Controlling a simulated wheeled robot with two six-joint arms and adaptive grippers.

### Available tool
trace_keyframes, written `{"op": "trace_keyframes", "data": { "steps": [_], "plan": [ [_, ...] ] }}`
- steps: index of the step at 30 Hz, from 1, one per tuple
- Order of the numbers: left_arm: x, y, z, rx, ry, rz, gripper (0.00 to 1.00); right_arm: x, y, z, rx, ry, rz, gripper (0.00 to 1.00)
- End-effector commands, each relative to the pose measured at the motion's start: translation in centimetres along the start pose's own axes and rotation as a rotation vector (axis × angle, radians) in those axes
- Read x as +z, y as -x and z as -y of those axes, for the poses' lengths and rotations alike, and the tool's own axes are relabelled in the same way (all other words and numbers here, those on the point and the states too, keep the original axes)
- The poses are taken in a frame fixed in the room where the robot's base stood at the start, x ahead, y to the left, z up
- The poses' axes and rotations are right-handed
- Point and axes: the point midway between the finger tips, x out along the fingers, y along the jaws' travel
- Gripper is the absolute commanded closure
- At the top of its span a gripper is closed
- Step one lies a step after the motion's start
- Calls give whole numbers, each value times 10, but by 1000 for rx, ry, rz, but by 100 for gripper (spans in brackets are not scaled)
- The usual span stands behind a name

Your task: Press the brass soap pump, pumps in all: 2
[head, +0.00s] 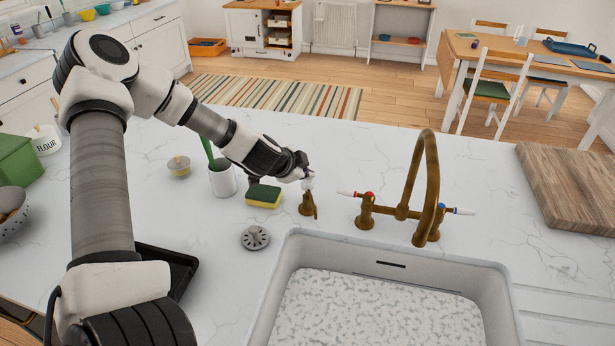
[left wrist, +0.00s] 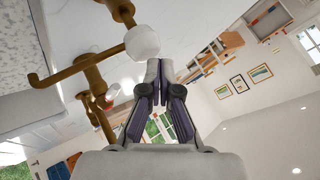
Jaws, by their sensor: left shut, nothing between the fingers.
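The brass soap pump (head: 308,205) stands upright on the white counter behind the sink, left of the brass tap. A pale knob (left wrist: 142,42) on a brass stem shows close up in the left wrist view. My left gripper (head: 305,173) reaches in from the left and is at the top of the pump, partly hiding it. In the left wrist view its fingers (left wrist: 159,72) are together and empty, with their tips right beside the knob. I cannot tell whether they touch it. My right gripper is out of view.
The brass tap (head: 428,185) with its side handles stands right of the pump. The sink (head: 287,262) lies in front. A sponge (head: 263,196), a white cup with a green brush (head: 222,181) and a drain strainer (head: 255,238) sit to the left. A wooden board (head: 570,185) lies far right.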

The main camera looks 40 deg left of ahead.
Motion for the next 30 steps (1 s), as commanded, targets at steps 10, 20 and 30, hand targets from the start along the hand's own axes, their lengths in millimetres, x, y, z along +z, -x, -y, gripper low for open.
{"op": "trace_keyframes", "data": {
  "steps": [10,20,30],
  "plan": [
    [2,-2,-2,0,0,0,100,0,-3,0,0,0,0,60],
    [4,-5,-4,0,0,0,100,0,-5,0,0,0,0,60],
    [6,-8,-6,0,0,0,100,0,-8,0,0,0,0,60]
  ]
}}
